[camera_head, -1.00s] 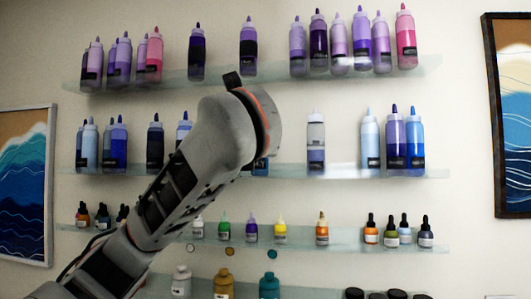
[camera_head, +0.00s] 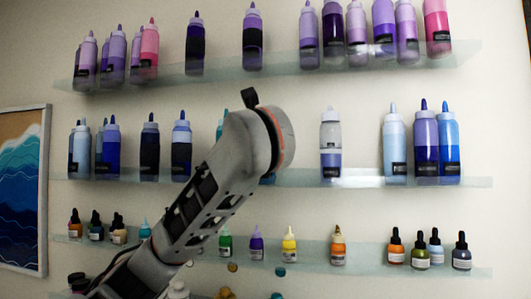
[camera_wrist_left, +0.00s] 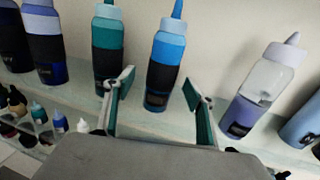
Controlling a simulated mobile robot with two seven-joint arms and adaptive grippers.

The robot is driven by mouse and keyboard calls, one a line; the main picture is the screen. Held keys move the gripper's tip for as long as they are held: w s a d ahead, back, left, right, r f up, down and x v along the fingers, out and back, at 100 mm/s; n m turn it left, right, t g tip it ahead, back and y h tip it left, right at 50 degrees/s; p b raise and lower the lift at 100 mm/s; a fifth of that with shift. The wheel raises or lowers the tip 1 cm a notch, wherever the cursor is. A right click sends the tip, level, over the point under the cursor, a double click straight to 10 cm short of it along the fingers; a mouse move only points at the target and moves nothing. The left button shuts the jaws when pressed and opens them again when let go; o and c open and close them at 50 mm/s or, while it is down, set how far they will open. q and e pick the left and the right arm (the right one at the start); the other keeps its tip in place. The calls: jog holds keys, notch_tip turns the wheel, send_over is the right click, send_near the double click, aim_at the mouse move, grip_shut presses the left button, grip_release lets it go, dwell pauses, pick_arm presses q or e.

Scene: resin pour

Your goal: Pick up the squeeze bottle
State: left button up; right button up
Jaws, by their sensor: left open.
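Many squeeze bottles stand on the shelves. In the left wrist view a blue squeeze bottle (camera_wrist_left: 164,70) with a pale blue collar and a black band stands upright, framed by the two fingers of my left gripper (camera_wrist_left: 157,88). The fingers are spread on either side of its lower part, and the gripper looks empty. In the head view my forearm and wrist hide the left gripper and nearly all of that bottle. My right gripper is in neither view.
A teal bottle (camera_wrist_left: 107,45) stands close left of the left finger. A clear and lavender bottle (camera_wrist_left: 262,88) stands to the right, also in the head view (camera_head: 330,150). The glass middle shelf (camera_head: 360,180) lies between an upper shelf (camera_head: 400,65) and a lower shelf (camera_head: 370,268).

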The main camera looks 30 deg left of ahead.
pick_arm(q)
jog(key=p+x, duration=0.1)
jog(key=x, duration=0.2)
jog(key=shift+w+r, duration=0.2)
jog(key=shift+w, duration=0.1)
jog(key=shift+w+a+p, duration=0.2)
jog(key=shift+w+p, duration=0.1)
jog(key=shift+w, duration=0.15)
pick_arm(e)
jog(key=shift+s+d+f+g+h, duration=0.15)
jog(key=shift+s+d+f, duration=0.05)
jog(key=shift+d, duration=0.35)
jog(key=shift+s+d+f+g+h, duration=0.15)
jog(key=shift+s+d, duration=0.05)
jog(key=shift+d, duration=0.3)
pick_arm(q)
jog(key=shift+c, duration=0.3)
jog(key=c, duration=1.3)
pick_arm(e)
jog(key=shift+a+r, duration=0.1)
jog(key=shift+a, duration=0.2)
pick_arm(q)
jog(key=shift+s+r, duration=0.1)
